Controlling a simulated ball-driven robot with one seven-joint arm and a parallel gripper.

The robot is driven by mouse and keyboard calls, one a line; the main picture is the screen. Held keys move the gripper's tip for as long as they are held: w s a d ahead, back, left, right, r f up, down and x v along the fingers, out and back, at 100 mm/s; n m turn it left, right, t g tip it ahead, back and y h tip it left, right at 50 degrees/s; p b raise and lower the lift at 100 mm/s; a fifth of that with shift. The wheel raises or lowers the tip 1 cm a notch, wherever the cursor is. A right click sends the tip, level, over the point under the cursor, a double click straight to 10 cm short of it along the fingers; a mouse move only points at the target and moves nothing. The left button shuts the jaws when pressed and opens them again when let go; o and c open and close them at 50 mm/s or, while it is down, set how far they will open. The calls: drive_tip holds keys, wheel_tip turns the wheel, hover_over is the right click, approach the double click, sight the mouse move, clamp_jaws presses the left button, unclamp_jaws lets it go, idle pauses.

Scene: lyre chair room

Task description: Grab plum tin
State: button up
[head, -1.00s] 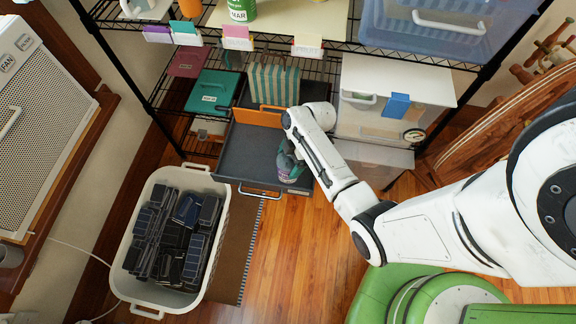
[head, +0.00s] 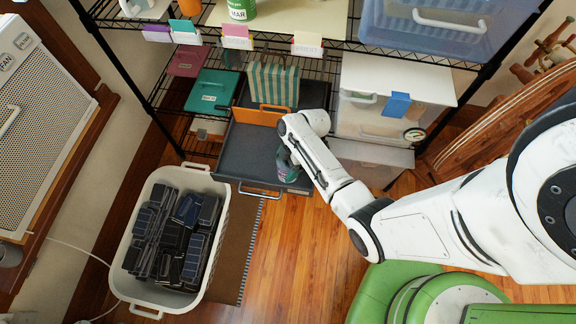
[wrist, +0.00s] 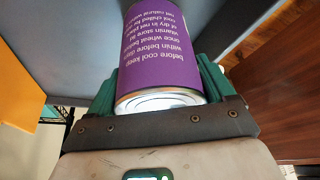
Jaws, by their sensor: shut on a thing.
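The plum tin (wrist: 165,45) is a purple can with white print and a silver metal end, seen close up in the wrist view. My gripper (wrist: 155,95) is shut on it, with a green finger on each side of the can. In the head view my gripper (head: 287,162) is at the right side of the pulled-out grey drawer (head: 245,150), low near its right wall. The tin is mostly hidden there by my gripper and arm. I cannot tell whether the tin touches the drawer floor.
A wire shelf rack holds a striped bag (head: 272,83), a teal box (head: 211,90) and an orange divider (head: 258,114) at the drawer. Clear bins (head: 385,118) stand right of the drawer. A white basket (head: 160,300) of dark packs sits on the floor at left.

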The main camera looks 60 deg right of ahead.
drive_tip(key=shift+c, duration=0.9)
drive_tip(key=shift+r, duration=0.15)
